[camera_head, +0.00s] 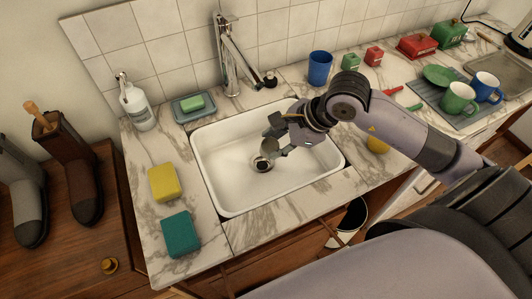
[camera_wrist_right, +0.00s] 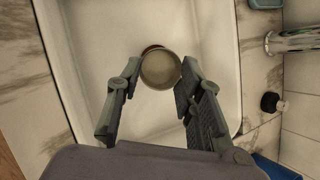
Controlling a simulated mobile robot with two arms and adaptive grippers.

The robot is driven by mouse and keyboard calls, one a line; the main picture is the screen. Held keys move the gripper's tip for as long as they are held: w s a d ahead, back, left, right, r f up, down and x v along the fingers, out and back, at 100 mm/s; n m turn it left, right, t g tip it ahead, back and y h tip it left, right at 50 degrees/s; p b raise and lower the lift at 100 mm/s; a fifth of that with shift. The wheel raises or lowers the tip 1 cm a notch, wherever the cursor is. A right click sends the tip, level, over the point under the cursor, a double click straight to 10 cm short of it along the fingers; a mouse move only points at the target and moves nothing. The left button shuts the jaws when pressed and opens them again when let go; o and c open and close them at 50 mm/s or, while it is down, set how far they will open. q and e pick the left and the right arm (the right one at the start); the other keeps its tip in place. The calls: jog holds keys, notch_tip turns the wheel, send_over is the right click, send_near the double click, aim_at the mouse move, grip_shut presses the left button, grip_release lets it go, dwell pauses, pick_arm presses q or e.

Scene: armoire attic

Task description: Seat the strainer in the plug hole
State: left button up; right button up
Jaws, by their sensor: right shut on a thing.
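The strainer (camera_head: 268,146) is a small round metal cup in my right gripper (camera_head: 276,137), over the white sink basin (camera_head: 221,159). In the right wrist view the strainer (camera_wrist_right: 160,70) sits between the two fingertips (camera_wrist_right: 161,66), which are shut on it. The plug hole (camera_head: 262,164) is a dark ring in the basin floor, just below the strainer in the head view. In the right wrist view the strainer hides most of the plug hole (camera_wrist_right: 151,48); only a dark edge shows. I cannot tell the height of the gap between them. My left gripper is not in view.
The faucet (camera_head: 230,60) stands behind the basin, with a black-topped item (camera_head: 270,79) beside it. A soap dish (camera_head: 194,107), yellow sponge (camera_head: 164,183), teal sponge (camera_head: 180,234) and blue cup (camera_head: 319,68) surround the sink. The basin's left part is clear.

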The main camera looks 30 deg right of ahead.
jog(key=w+f, duration=0.1)
jog(key=f, duration=0.2)
jog(key=w+f, duration=0.1)
jog(key=f, duration=0.2)
jog(key=w+f, duration=0.1)
jog(key=f, duration=0.2)
jog(key=shift+w+f, duration=0.25)
jog(key=shift+w, duration=0.05)
jog(key=w+g+p, duration=0.1)
jog(key=g+p, duration=0.1)
jog(key=p, duration=0.1)
jog(key=shift+w+d, duration=0.1)
jog(key=shift+w, duration=0.2)
jog(key=shift+w+f+m+g+p, duration=0.2)
jog(key=shift+w+m+g+p, duration=0.1)
jog(key=shift+g+p, duration=0.35)
jog(key=shift+s+f, duration=0.2)
jog(key=shift+f, duration=0.55)
jog(key=shift+c, duration=0.5)
jog(key=shift+s+f, duration=0.25)
jog(key=shift+f, duration=0.1)
grip_shut()
jog(key=o, duration=0.9)
grip_release()
jog(key=shift+f, duration=0.1)
jog(key=shift+c, duration=0.2)
jog(key=o, duration=0.4)
jog(key=shift+w, duration=0.25)
jog(key=shift+r, duration=0.2)
jog(key=shift+d, duration=0.1)
